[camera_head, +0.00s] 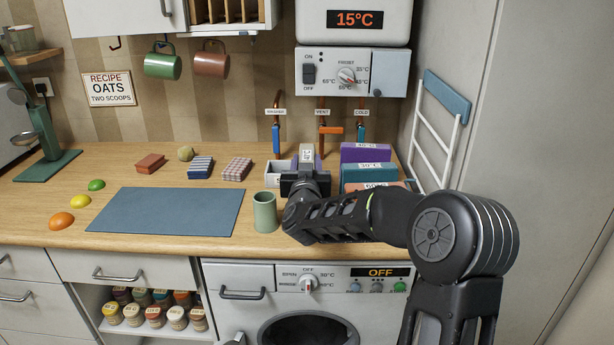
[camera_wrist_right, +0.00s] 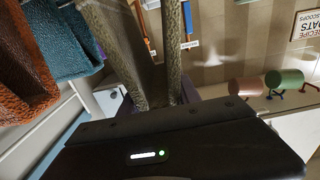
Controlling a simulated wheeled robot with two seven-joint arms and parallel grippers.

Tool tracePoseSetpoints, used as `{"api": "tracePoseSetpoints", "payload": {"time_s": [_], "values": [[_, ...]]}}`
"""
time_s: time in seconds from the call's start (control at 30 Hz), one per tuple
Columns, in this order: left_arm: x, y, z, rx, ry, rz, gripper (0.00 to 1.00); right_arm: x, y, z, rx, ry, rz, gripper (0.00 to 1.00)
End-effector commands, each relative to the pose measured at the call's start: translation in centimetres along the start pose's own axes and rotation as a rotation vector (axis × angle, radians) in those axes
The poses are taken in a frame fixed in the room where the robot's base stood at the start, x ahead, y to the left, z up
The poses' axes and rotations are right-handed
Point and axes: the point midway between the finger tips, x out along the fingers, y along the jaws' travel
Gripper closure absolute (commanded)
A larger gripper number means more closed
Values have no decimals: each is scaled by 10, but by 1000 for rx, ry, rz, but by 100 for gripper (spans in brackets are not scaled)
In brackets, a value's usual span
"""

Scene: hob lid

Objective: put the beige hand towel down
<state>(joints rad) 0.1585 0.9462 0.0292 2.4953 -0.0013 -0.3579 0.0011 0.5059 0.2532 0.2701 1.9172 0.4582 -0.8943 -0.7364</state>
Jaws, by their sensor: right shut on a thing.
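My right gripper (camera_head: 305,178) is over the back right of the wooden counter, seen from behind. It is shut on a small greyish-beige piece with a white label (camera_head: 306,155), which I take to be the beige hand towel. In the right wrist view, two tan, rough-textured strips (camera_wrist_right: 172,50) stand in front of the gripper body, with a dark gap between them. The gripper hides most of the towel in the head view, so I cannot tell whether it touches anything below.
A green cup (camera_head: 265,213) is near the front edge. A blue mat (camera_head: 165,211) lies bare.

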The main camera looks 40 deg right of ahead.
Motion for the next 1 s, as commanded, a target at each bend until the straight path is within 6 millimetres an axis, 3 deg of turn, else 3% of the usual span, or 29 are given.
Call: {"api": "tracePoseSetpoints", "payload": {"time_s": [0.3, 0.7, 0.73, 1.0], "values": [[0, 0, 0, 0, 0, 0, 64, 0, 0, 34, 0, -2, 0, 100], [3, -1, 0, 0, 0, 0, 64, 0, 0, 40, 1, 2, -1, 100], [2, -1, 0, 0, 0, 0, 64, 0, 0, 40, 1, 0, -1, 59], [2, -1, 0, 0, 0, 0, 64, 0, 0, 39, 1, 0, 0, 39]]}}
